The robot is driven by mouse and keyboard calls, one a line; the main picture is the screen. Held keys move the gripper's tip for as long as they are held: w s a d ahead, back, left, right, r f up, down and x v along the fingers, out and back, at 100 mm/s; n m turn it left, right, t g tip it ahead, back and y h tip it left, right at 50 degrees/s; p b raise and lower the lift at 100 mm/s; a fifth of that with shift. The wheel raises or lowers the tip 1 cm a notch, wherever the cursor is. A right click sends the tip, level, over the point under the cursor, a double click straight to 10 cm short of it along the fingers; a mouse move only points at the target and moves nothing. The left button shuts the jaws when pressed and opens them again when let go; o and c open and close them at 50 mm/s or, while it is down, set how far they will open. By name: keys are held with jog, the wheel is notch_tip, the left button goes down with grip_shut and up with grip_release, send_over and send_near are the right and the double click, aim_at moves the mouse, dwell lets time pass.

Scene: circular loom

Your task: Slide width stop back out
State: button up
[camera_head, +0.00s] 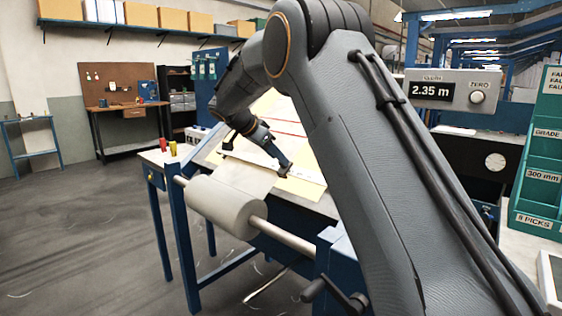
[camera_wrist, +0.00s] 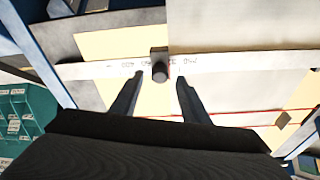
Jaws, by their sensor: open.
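The width stop (camera_wrist: 160,54) is a small dark block with a round dark knob, sitting on a white ruler bar (camera_wrist: 245,62) with printed marks in the wrist view. My gripper (camera_wrist: 159,80) is open, one finger on each side of the knob. The fingers show gaps to the knob on both sides; whether their tips are level with it I cannot tell. In the head view my gripper (camera_head: 283,168) is low over the table by the white bar (camera_head: 306,173), and the stop cannot be told apart from it.
A pale fabric roll (camera_head: 222,204) on a rod lies along the table's front, its sheet (camera_wrist: 215,22) running close beside the stop. A red line crosses the table. A display box (camera_head: 433,91) reads 2.35 m. A green bin rack (camera_head: 540,165) stands at right.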

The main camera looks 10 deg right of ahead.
jog(key=shift+x, duration=1.75)
jog(key=shift+s, duration=0.1)
grip_shut()
